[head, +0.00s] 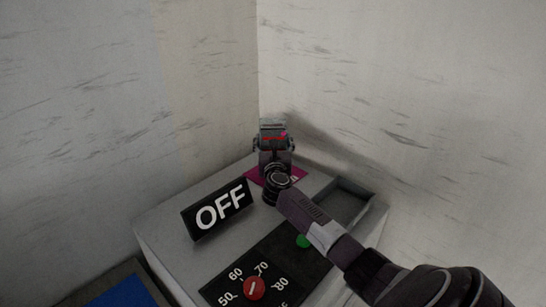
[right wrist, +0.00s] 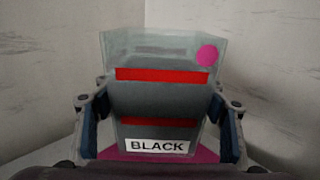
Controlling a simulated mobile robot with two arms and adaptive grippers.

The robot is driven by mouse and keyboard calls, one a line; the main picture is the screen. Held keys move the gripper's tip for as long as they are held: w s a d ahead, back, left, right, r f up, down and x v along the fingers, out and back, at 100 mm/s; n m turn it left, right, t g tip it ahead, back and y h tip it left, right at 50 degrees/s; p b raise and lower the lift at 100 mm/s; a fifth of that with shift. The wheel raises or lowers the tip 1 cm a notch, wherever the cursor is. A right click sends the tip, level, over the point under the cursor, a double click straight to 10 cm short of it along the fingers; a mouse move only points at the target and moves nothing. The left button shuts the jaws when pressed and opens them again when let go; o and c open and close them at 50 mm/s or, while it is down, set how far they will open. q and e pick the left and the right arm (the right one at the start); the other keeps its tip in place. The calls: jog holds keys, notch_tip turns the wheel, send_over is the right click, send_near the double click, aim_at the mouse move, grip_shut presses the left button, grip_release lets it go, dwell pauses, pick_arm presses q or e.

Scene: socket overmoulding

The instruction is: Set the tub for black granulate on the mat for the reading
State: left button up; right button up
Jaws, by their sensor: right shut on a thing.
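The tub for black granulate (right wrist: 160,95) is a clear-grey tub with two red bands, a pink dot and a BLACK label. It also shows at the back corner of the cabinet top in the head view (head: 273,130). My right gripper (head: 274,146) is shut on the tub, one finger on each side, as the right wrist view shows. The tub looks upright. The magenta mat (head: 296,177) lies beneath it, partly hidden by the tub and my wrist. I cannot tell whether the tub's base touches the mat. My left gripper is not in view.
An OFF sign (head: 219,208) stands left of the mat. A shallow grey tray (head: 368,195) is at the right. A dial panel with a red knob (head: 254,288) and a green button (head: 303,241) is in front. Walls close in behind and to the right.

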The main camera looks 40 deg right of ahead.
jog(key=shift+a+f, duration=0.1)
jog(key=shift+f, duration=0.7)
jog(key=shift+f+b, duration=0.35)
jog(key=shift+f, duration=1.85)
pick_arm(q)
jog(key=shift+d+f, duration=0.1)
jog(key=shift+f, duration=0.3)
pick_arm(e)
jog(key=shift+f, duration=0.1)
jog(key=o, duration=1.3)
jog(key=shift+s+f, duration=0.1)
jog(key=o, duration=0.3)
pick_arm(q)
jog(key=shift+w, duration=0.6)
pick_arm(e)
jog(key=shift+o, duration=0.2)
